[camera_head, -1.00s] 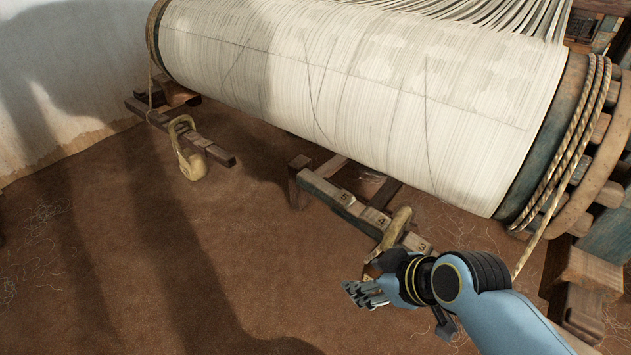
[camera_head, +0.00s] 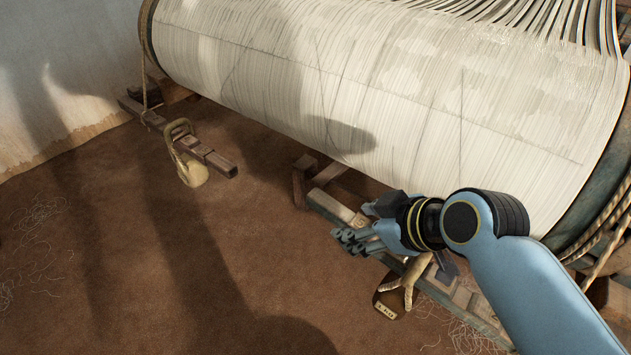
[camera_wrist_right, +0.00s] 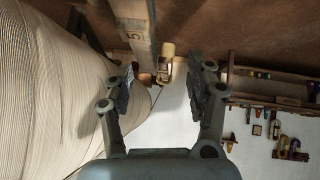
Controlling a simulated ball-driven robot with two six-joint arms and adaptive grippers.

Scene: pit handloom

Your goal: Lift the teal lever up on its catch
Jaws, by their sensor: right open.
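A numbered wooden lever bar with worn teal paint (camera_head: 332,204) runs under the warp roll from centre to lower right. I take it as the teal lever. A weight with a cream rope loop (camera_head: 390,302) hangs on its nearer part. My right gripper (camera_head: 357,240) is open and empty, its fingers overlapping the bar's numbered part in the head view. In the right wrist view the open fingers (camera_wrist_right: 163,84) point toward the bar's end marked 5 (camera_wrist_right: 135,36); contact cannot be told. The catch is not clear. My left gripper is out of view.
The big roll of white warp (camera_head: 390,95) hangs just above the bar. A second lever (camera_head: 207,155) with a cream weight (camera_head: 193,172) is at the left. The brown earth floor (camera_head: 120,235) in front is mostly clear. Tools hang on the far wall (camera_wrist_right: 285,145).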

